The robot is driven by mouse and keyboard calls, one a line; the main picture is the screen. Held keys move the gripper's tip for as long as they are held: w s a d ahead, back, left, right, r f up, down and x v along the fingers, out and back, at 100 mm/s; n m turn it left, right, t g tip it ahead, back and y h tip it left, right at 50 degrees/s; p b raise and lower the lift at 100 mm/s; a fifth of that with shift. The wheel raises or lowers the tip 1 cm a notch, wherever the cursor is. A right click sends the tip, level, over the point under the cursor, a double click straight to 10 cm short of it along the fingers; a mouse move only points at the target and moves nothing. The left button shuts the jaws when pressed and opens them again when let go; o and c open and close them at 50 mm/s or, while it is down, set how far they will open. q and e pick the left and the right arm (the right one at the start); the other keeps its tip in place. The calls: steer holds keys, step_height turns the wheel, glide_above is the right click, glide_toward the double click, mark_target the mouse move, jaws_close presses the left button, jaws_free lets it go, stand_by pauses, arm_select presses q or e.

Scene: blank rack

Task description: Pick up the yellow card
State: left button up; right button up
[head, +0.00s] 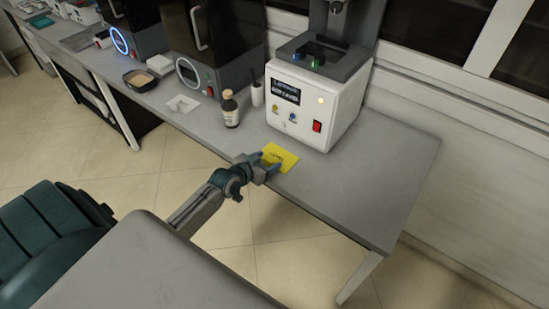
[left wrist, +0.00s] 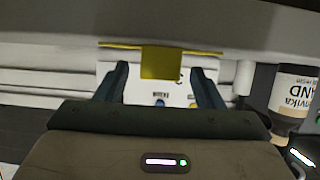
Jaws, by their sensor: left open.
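The yellow card (head: 284,156) lies flat at the front edge of the grey worktop, in front of the white machine. In the left wrist view it shows as a thin yellow strip along the worktop edge with a yellow block (left wrist: 161,62) in the middle. My left gripper (head: 268,166) is at the card's near edge. Its two fingers are spread, and in the left wrist view the gripper (left wrist: 158,72) has the yellow block between its fingers, with a gap on each side. I cannot tell whether it touches the card. My right gripper is not in view.
The white machine (head: 306,112) with a red switch stands just behind the card. A brown bottle (head: 230,110) and a small white container (head: 257,95) stand to its left. The bottle also shows in the left wrist view (left wrist: 291,100). The worktop (head: 375,190) to the right is clear.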

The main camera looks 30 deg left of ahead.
arm_select(q)
steer(key=shift+w+f, duration=0.2)
steer(key=shift+w, duration=0.2)
steer(key=shift+s, duration=0.1)
steer(key=shift+c, duration=0.2)
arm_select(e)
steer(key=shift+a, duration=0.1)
arm_select(q)
steer(key=c, duration=1)
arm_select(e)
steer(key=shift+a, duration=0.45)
arm_select(q)
steer(key=shift+r, duration=0.15)
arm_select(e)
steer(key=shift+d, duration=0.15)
